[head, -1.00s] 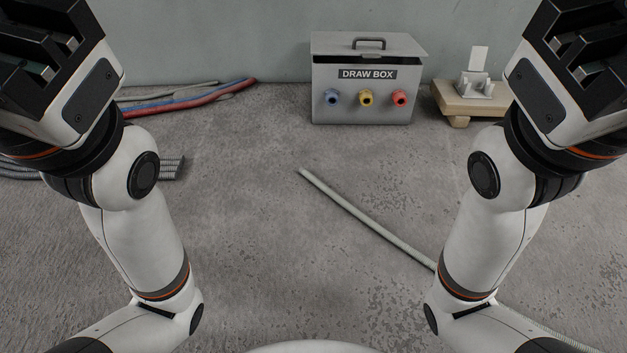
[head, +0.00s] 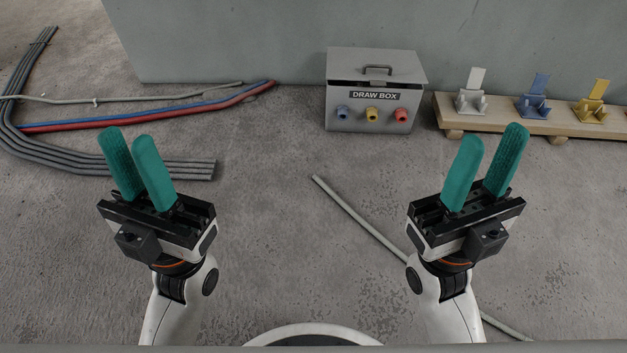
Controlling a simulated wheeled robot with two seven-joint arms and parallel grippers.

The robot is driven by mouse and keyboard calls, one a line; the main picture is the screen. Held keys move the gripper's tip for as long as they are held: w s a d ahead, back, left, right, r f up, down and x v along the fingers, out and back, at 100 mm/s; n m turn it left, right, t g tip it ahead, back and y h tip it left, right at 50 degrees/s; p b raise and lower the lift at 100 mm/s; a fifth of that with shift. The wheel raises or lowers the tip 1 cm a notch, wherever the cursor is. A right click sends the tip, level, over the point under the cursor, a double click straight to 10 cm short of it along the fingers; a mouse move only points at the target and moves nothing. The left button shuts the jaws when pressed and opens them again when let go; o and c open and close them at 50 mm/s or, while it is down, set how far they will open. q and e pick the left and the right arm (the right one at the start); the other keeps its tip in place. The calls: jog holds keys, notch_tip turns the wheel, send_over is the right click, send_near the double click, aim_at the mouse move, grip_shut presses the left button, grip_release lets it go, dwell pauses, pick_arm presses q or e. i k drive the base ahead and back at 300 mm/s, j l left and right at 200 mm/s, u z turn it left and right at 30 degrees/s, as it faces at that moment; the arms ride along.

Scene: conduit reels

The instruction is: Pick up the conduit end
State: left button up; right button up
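A grey conduit (head: 358,216) lies on the concrete floor in the head view. Its free end (head: 316,179) is near the middle, and it runs down to the right, passing behind my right arm. My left gripper (head: 133,166) is up to the left of the conduit, with its two green fingers apart and nothing between them. My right gripper (head: 484,170) is to the right of the conduit end, with its fingers apart and empty. Neither gripper touches the conduit.
A grey draw box (head: 341,94) with blue, yellow and red ports stands by the wall. A wooden board (head: 513,125) with white, blue and yellow holders lies at the right. Red, blue and grey conduits (head: 150,117) lie at the left.

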aim_at(315, 176)
jog(key=i+l+u, duration=0.15)
jog(key=u, duration=0.3)
jog(key=i+l+u, duration=0.1)
jog(key=l+u, duration=0.3)
jog(key=i+l+u, duration=0.1)
jog(key=u, duration=0.35)
jog(key=i+l+u, duration=0.25)
jog(key=l, duration=1.25)
jog(key=l+u, duration=0.2)
jog(key=l, duration=1.25)
jog(key=k, duration=0.05)
